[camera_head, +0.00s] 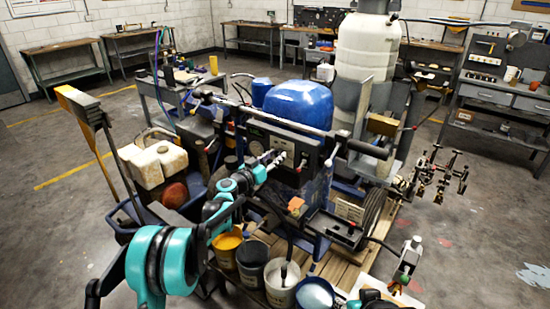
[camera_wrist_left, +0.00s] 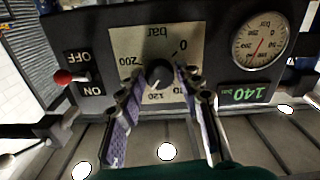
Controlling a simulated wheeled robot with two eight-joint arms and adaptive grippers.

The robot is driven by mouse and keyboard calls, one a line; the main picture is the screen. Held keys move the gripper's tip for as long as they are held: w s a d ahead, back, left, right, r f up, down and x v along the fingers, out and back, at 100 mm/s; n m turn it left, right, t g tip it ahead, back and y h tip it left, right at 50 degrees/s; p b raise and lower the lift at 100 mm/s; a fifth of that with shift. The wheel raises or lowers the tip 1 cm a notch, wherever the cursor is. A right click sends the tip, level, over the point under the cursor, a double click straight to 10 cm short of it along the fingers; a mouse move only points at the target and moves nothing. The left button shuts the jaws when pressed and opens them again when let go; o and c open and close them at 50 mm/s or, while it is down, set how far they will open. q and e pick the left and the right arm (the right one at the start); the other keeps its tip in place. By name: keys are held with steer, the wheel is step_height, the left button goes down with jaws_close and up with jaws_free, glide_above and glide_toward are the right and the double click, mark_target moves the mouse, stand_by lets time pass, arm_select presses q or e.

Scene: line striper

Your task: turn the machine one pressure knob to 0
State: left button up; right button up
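The pressure knob (camera_wrist_left: 160,73) is a small dark round knob on a pale dial plate (camera_wrist_left: 128,42) with numbers from 0 to 200 bar, in the left wrist view. Where its pointer stands is not clear. A green display (camera_wrist_left: 243,94) beside it seems to read 140 bar. My left gripper (camera_wrist_left: 163,88) is open, with one purple-padded finger on each side, just below the knob. I cannot tell whether the fingers touch it. In the head view my left gripper (camera_head: 281,158) reaches the machine's dark control panel (camera_head: 258,132); the knob is not distinct there.
A red-tipped OFF/ON switch (camera_wrist_left: 64,77) sits left of the dial plate and a round bar gauge (camera_wrist_left: 260,38) sits right. In the head view, a blue tank (camera_head: 298,104) stands behind the panel, and paint buckets (camera_head: 252,254) stand below my left arm.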

arm_select(q)
jaws_close()
steer(key=shift+n, duration=0.3)
